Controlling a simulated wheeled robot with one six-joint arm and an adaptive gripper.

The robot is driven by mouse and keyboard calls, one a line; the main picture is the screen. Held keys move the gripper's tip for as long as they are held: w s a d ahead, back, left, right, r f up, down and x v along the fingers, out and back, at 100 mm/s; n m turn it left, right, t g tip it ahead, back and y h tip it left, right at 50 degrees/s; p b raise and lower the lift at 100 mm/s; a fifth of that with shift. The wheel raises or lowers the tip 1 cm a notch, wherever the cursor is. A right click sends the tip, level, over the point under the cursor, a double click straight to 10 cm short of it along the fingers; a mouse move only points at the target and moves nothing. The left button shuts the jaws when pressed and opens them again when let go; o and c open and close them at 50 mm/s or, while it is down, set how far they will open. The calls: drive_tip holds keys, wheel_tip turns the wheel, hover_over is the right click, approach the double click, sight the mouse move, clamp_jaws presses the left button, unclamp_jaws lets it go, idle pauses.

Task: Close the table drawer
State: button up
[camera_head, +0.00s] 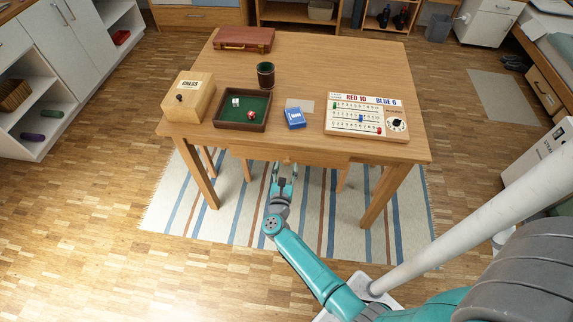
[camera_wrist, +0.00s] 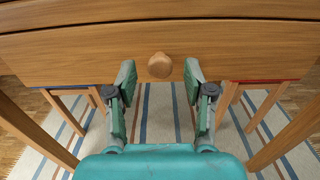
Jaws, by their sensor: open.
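The table drawer (camera_wrist: 75,58) has a plain wooden front under the tabletop edge, with a round wooden knob (camera_wrist: 159,66) in its middle. In the head view the drawer front (camera_head: 260,155) shows below the near edge of the table (camera_head: 315,60); how far it stands out is hard to tell. My gripper (camera_wrist: 160,75) is open, with one finger on each side of the knob and clear gaps between. In the head view my gripper (camera_head: 285,172) is low at the table's front edge, in front of the drawer. Nothing is held.
On the tabletop are a chess box (camera_head: 188,97), a dice tray (camera_head: 228,124), a dark cup (camera_head: 265,75), a blue card box (camera_head: 295,118), a score board (camera_head: 340,130) and a brown case (camera_head: 243,38). Stools (camera_wrist: 68,110) stand under the table on a striped rug (camera_head: 235,220).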

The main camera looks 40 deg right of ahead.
sight(287, 160)
drive_tip(key=shift+x, duration=0.85)
clamp_jaws()
drive_tip(key=shift+x, duration=2.2)
unclamp_jaws()
drive_tip(key=shift+w, duration=0.1)
drive_tip(key=v, duration=1.2)
